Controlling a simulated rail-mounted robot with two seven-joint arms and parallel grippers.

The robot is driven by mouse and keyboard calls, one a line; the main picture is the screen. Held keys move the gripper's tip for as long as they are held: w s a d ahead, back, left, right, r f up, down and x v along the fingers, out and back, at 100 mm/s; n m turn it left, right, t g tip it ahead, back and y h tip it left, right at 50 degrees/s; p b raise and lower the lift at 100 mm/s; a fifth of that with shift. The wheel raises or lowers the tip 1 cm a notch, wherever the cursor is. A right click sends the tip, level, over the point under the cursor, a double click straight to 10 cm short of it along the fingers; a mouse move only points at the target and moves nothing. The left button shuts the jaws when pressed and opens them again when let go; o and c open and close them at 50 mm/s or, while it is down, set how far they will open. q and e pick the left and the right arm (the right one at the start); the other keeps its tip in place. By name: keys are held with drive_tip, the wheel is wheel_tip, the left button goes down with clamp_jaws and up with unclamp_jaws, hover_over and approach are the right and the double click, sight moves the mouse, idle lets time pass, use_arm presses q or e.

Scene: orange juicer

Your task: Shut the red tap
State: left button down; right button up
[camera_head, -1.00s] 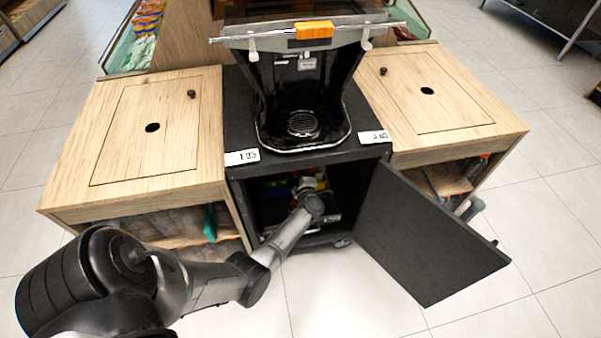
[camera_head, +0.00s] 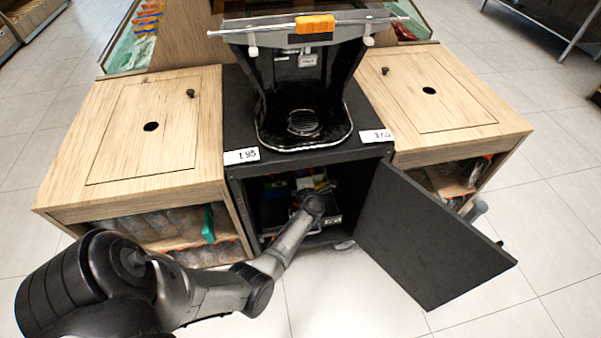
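My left arm reaches from the lower left into the open black cabinet (camera_head: 235,205) under the juicer. My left gripper (camera_head: 322,187) is deep in the shadowed cabinet, small and partly hidden by its own wrist, so its fingers cannot be made out. I cannot pick out the red tap with certainty. Small red, yellow and green things show dimly inside the cabinet, near and left of the gripper. My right gripper is not in view.
The black cabinet door (camera_head: 425,235) stands wide open to the right. The juicer (camera_head: 303,85) with an orange latch (camera_head: 315,24) stands on top. Wooden counters flank it on the left (camera_head: 140,130) and right (camera_head: 435,95). The floor in front is clear.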

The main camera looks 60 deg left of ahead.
use_arm(q)
drive_tip(key=c, duration=1.1)
unclamp_jaws()
drive_tip(key=shift+d, duration=0.1)
drive_tip(key=shift+s+d, duration=0.1)
drive_tip(key=shift+d, duration=0.15)
drive_tip(key=p+v, duration=0.4)
drive_tip(key=v, duration=0.9)
drive_tip(key=shift+s+d, duration=0.1)
